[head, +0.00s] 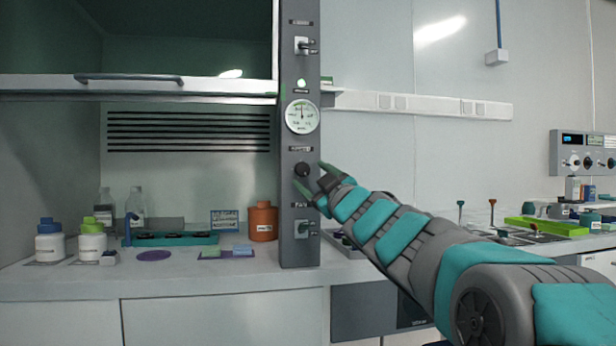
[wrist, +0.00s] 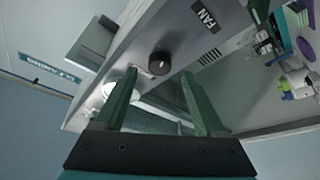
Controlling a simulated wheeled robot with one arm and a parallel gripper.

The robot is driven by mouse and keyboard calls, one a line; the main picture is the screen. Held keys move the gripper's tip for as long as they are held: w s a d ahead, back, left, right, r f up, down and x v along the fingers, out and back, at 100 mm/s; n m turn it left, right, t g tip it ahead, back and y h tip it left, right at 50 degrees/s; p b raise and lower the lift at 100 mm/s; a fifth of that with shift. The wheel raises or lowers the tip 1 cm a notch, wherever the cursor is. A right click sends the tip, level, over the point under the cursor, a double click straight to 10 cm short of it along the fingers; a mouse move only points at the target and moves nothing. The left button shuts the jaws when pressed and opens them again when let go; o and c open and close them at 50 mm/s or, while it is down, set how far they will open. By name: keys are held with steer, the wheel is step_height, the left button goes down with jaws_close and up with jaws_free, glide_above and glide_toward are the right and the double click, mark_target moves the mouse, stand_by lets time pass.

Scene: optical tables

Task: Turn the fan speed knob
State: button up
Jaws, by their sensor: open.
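The black round knob (head: 302,169) sits on the grey vertical control column (head: 299,255) at the right side of the fume hood. In the wrist view the knob (wrist: 160,62) shows between and just beyond my two green fingertips, near a FAN label (wrist: 203,15). My gripper (head: 314,178) is open and reaches the column from the right, its fingers pointing at the knob. In the wrist view my gripper (wrist: 158,76) holds nothing. I see no finger contact with the knob; the exact gap in depth I cannot tell.
Above the knob is a round gauge (head: 303,116); switches sit higher (head: 303,45) and lower (head: 305,229) on the column. Left, the hood counter bears an orange container (head: 263,222), a teal tray (head: 174,239) and white bottles (head: 92,241). A bench with a green tray (head: 546,226) stands right.

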steer(key=v, duration=0.4)
steer(key=shift+s+d, duration=0.2)
steer(key=shift+f, duration=0.1)
steer(key=d+f+m+g+h, duration=0.3)
steer(key=d+f+m+h, duration=0.55)
steer(key=f, duration=0.55)
steer(key=s+d+f+m+g+h, duration=0.1)
steer(key=s+d+f+g+h, duration=0.15)
steer(key=s+d+f, duration=0.4)
steer(key=s+d+f+m+g+h, duration=0.1)
steer(key=s+d+f+g, duration=0.2)
steer(key=f, duration=0.7)
steer(key=s+d+f+m+g+p, duration=0.1)
steer(key=s+f+g, duration=0.2)
steer(key=s+f, duration=0.4)
steer(key=s+f+m+g, duration=0.1)
steer(key=s+f+g, duration=0.25)
steer(key=s, duration=0.55)
steer(key=s+a+f+g, duration=0.1)
steer(key=s+f+g, duration=0.1)
steer(key=s, duration=0.7)
steer(key=s+a+f+m+g+y, duration=0.1)
steer(key=s+f+g, duration=0.2)
steer(key=s, duration=0.7)
steer(key=shift+s+a+f+g, duration=0.3)
steer(key=shift+a+f, duration=0.1)
steer(key=shift+f, duration=0.4)
